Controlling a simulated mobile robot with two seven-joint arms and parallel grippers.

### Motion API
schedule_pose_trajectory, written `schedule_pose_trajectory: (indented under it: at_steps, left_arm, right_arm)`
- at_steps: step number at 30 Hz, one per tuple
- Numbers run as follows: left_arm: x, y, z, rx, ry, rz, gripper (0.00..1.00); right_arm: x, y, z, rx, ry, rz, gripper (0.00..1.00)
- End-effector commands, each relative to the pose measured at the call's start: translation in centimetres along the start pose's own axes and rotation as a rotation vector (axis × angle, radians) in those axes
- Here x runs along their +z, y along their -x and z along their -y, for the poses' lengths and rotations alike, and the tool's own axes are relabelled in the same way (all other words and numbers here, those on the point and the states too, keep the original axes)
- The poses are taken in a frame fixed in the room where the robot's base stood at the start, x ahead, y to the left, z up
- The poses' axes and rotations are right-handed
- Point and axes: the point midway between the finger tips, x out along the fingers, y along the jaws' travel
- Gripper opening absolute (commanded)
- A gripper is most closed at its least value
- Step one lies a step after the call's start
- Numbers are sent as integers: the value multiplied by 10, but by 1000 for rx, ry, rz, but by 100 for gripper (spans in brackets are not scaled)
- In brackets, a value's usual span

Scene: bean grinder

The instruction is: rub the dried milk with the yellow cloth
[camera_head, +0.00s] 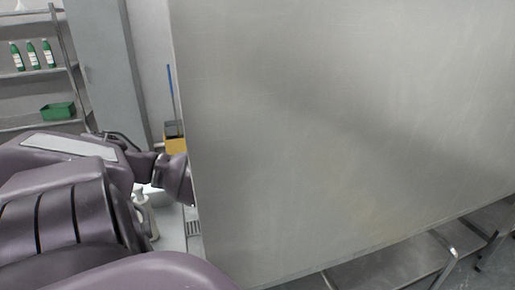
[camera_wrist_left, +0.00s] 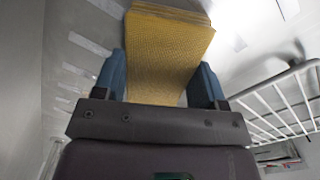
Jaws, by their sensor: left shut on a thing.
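The yellow cloth (camera_wrist_left: 168,38) shows in the left wrist view, flat and textured, reaching out beyond the fingers. My left gripper (camera_wrist_left: 158,76) is shut on it, with one blue finger at each side of the cloth. In the head view my left arm reaches in from the left and passes behind a large steel panel (camera_head: 330,120), which hides the gripper and the cloth. I cannot make out the dried milk for certain in either view. My right gripper is not in view.
The steel panel fills most of the head view. A metal bench (camera_head: 385,268) stands low behind it. Shelves at left hold green bottles (camera_head: 33,55) and a green crate (camera_head: 58,110). A yellow bucket (camera_head: 174,140) stands behind my arm. A white wire rack (camera_wrist_left: 282,103) is close right of the left gripper.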

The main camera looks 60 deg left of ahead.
Motion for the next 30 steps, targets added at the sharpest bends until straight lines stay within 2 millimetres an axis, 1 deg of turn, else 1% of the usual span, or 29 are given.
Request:
schedule_pose_trajectory:
  at_steps: [4, 12, 17, 20, 26, 30]
  left_arm:
    - [8, -1, 4, -3, 1, 7, 42]
    - [25, 2, 13, -2, 2, 5, 42]
    - [31, 2, 17, -1, 1, 2, 42]
    - [32, 2, 17, 0, 0, 2, 42]
    - [32, -2, 17, -1, -2, 2, 42]
    - [26, -4, 14, 0, -1, 0, 42]
  right_arm:
    - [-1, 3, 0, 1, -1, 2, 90]
    - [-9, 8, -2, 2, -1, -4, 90]
    - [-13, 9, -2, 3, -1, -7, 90]
    - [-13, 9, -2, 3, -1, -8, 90]
    - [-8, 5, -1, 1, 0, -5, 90]
    - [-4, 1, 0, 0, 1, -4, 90]
